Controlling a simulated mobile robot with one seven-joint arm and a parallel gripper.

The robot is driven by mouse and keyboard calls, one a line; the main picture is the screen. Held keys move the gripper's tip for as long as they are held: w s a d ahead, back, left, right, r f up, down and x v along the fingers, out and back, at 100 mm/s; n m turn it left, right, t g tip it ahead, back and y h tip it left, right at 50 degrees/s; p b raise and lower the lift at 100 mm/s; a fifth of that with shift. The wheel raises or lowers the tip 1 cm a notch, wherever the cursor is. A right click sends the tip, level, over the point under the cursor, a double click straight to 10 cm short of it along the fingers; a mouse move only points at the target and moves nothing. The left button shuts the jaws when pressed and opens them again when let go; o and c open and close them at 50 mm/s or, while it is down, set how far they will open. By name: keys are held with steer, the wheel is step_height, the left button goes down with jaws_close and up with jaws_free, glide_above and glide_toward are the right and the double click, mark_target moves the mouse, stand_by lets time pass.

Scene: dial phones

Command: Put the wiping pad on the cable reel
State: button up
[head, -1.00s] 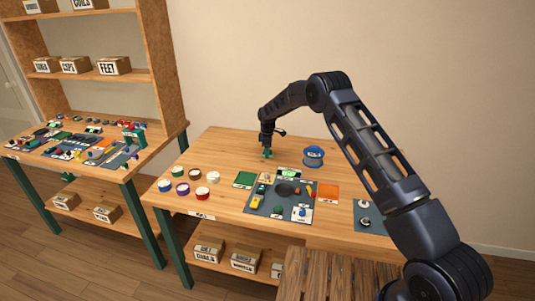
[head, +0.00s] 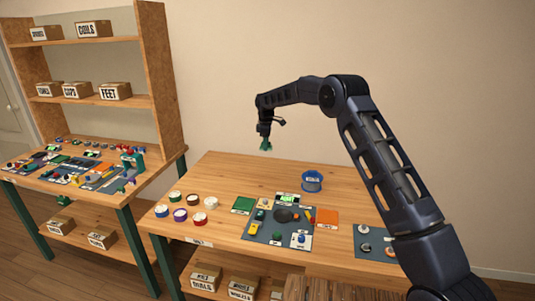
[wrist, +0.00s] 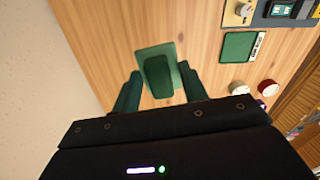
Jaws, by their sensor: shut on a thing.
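The wiping pad looks like a green pad with a darker green block on top; it shows between my fingers in the wrist view (wrist: 157,78). My gripper (head: 265,143) is shut on it and holds it in the air above the back left of the table, in the head view. My fingers hide part of the pad there. The blue cable reel (head: 312,182) stands upright on the table, to the right of and below my gripper in the picture. The reel is not in the wrist view.
A grey mat (head: 273,238) with several small parts lies in front of the reel. Several round tape rolls (head: 197,217) sit at the left. The wood around the reel is mostly clear.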

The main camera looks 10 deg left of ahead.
steer(key=w+d+r+n, duration=0.1)
steer(key=d+r, duration=0.2)
steer(key=d, duration=0.2)
steer(key=w+d+r, duration=0.1)
steer(key=d+r, duration=0.2)
steer(key=d, duration=0.2)
step_height(320, 180, up, 5)
steer(key=n, duration=0.2)
glide_above(312, 176)
step_height(312, 176, down, 20)
steer(key=shift+s+r, duration=0.1)
steer(key=shift+r, duration=0.1)
steer(key=shift+f, duration=0.65)
steer(key=o, duration=1)
steer(key=shift+r, duration=0.1)
